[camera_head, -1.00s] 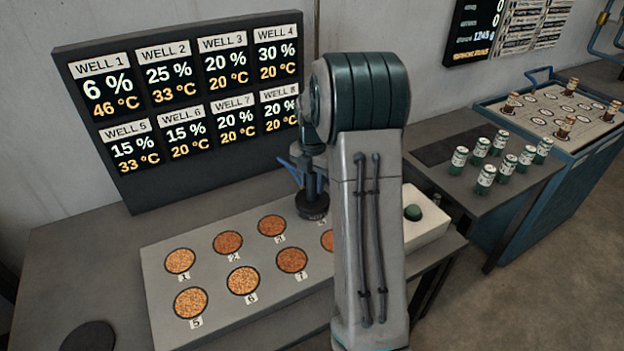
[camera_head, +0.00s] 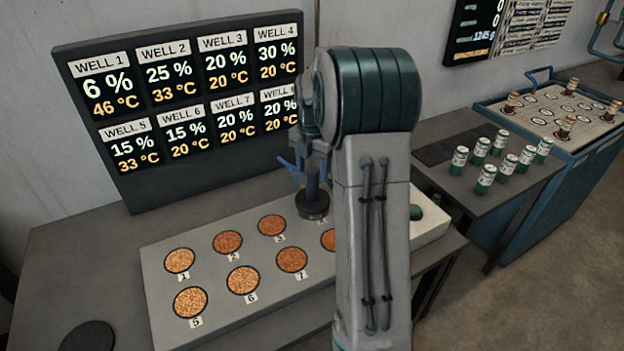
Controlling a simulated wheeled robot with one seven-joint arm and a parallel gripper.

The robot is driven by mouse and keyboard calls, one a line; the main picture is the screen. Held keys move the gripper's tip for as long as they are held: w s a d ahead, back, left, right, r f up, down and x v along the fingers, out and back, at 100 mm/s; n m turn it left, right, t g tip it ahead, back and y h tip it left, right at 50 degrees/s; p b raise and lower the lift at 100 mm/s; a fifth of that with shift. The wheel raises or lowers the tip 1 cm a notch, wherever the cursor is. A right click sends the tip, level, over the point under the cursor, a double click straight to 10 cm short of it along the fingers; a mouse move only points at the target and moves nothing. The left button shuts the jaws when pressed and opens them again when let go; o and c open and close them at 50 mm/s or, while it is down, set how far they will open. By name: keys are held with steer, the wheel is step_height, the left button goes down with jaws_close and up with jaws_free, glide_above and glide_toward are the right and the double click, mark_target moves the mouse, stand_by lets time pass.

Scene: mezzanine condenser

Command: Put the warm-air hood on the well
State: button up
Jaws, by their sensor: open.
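The warm-air hood (camera_head: 312,204), a dark round piece with an upright stem, stands over the place of well 4 on the grey well plate (camera_head: 165,243). Well 4 itself is hidden beneath it. My gripper (camera_head: 293,168) is at the hood's stem, with blue fingers showing; it is open. My arm hides part of the gripper and the right part of the plate. Well 1 (camera_head: 180,260), well 2 (camera_head: 228,242) and well 3 (camera_head: 272,225) form the back row. Well 5 (camera_head: 190,302), well 6 (camera_head: 243,280) and well 7 (camera_head: 292,259) are in front, all grain-filled.
A display board (camera_head: 190,110) stands behind the plate; well 4 reads 30 % and 20 °C, well 1 reads 6 % and 46 °C. A dark disc (camera_head: 88,337) lies at the front left. Several green-and-white vials (camera_head: 485,178) stand on the right table, beside a blue-framed tray (camera_head: 590,150).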

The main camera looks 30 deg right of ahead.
step_height(320, 180, up, 7)
steer(key=shift+r, duration=0.15)
steer(key=shift+s+a+r, duration=0.1)
steer(key=shift+a+r, duration=0.05)
steer(key=shift+r, duration=0.15)
steer(key=s+a+f+m+t, duration=0.1)
steer(key=s+a+m, duration=0.7)
steer(key=s+m, duration=0.4)
steer(key=s+a+f+m+t, duration=0.1)
steer(key=s+a+m+t, duration=0.1)
steer(key=s+a+m, duration=0.5)
steer(key=s+m, duration=0.4)
steer(key=s, duration=0.2)
steer(key=shift+s+a+f+m, duration=0.25)
steer(key=shift+s+a+m, duration=0.15)
